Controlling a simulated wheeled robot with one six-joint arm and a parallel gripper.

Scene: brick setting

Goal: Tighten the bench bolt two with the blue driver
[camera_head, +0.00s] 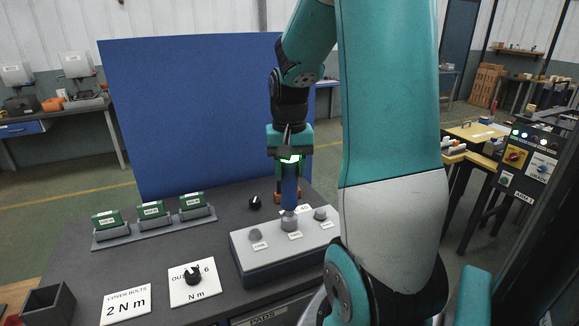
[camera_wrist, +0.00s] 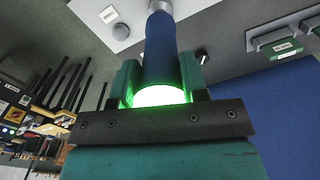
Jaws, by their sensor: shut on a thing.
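My gripper (camera_head: 290,158) is shut on the blue driver (camera_head: 289,192) and holds it upright. The driver's lower end meets the middle bolt (camera_head: 290,221) of the grey bolt block (camera_head: 262,263); whether it is fully seated I cannot tell. A left bolt (camera_head: 255,236) and a right bolt (camera_head: 320,213) stand on the same block, each with a white label. In the wrist view the driver (camera_wrist: 159,55) runs between my gripper's jaws (camera_wrist: 160,85), with a green glow at its near end.
Several green boxes (camera_head: 151,210) sit on a grey rack at the bench's back left. A black knob (camera_head: 192,275) stands on a white card. A blue panel (camera_head: 190,110) stands behind the bench.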

